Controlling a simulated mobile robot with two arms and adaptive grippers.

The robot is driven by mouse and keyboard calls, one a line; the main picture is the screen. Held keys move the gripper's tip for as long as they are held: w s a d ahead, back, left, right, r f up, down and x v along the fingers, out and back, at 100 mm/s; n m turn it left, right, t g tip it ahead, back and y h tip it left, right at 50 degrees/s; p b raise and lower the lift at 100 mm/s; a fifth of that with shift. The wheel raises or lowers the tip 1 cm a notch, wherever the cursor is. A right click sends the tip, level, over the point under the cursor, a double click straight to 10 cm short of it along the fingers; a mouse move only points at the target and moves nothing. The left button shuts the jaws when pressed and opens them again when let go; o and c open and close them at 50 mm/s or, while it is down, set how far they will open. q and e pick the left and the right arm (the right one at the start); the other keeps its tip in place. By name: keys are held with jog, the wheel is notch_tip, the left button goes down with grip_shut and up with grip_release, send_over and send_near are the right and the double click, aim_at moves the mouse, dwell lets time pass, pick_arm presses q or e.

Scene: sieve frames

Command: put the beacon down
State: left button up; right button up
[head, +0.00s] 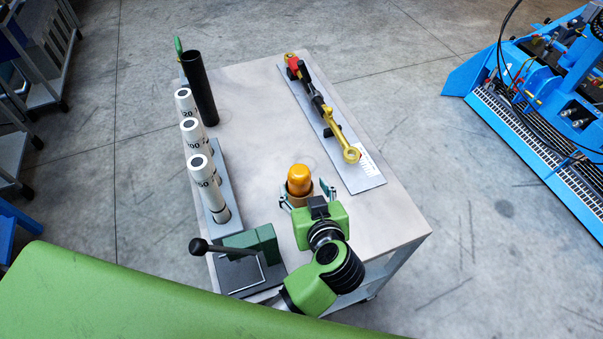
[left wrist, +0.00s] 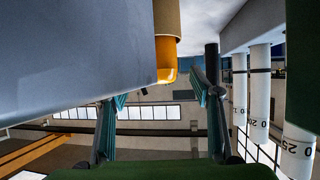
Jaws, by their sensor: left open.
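The beacon (head: 299,179) has an orange dome on a tan round base and stands upright near the middle of the table (head: 385,215). My left gripper (head: 306,197) is open, with one finger on each side of the base. In the left wrist view, which is upside down, the beacon's orange dome (left wrist: 166,62) shows between the spread fingers of the left gripper (left wrist: 158,92), apart from both. The gripper body hides the near, lower part of the base in the head view. My right gripper is not in view.
White numbered cylinders (head: 202,178) stand in a row at the table's left, with a black tube (head: 198,88) behind. A lever device (head: 252,248) sits at the near left corner. A red-yellow tool (head: 322,108) lies on a plate at right. The table's back middle is clear.

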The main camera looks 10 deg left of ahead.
pick_arm(q)
jog(key=p+v, duration=0.4)
jog(key=v, duration=0.3)
jog(key=shift+p, duration=0.3)
